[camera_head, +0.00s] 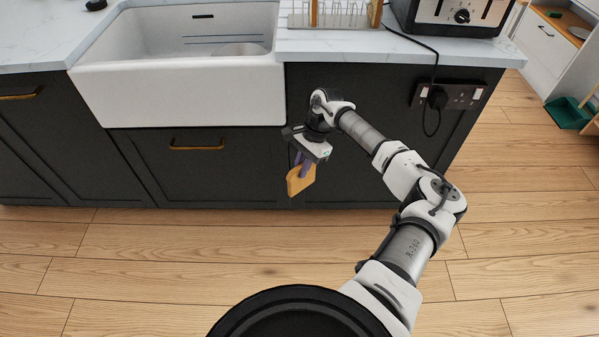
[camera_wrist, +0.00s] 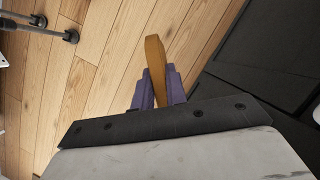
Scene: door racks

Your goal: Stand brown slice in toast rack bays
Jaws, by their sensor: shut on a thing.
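My gripper (camera_head: 300,165) is shut on a brown slice (camera_head: 301,180) and holds it in the air in front of the dark cabinet, below counter height. In the wrist view the slice (camera_wrist: 155,72) shows edge-on between the purple fingers of my gripper (camera_wrist: 157,90). A toast rack (camera_head: 336,12) stands on the counter near its front edge, to the right of the sink. Only its lower part shows, with thin wires and brownish upright pieces; its top is cut off by the picture edge. The bays cannot be told clearly.
A white sink (camera_head: 185,95) is set into the counter at left. A toaster (camera_head: 455,14) stands right of the rack. Its black cord runs down to a wall socket (camera_head: 447,95) on the cabinet front. The wooden floor (camera_head: 180,265) is clear.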

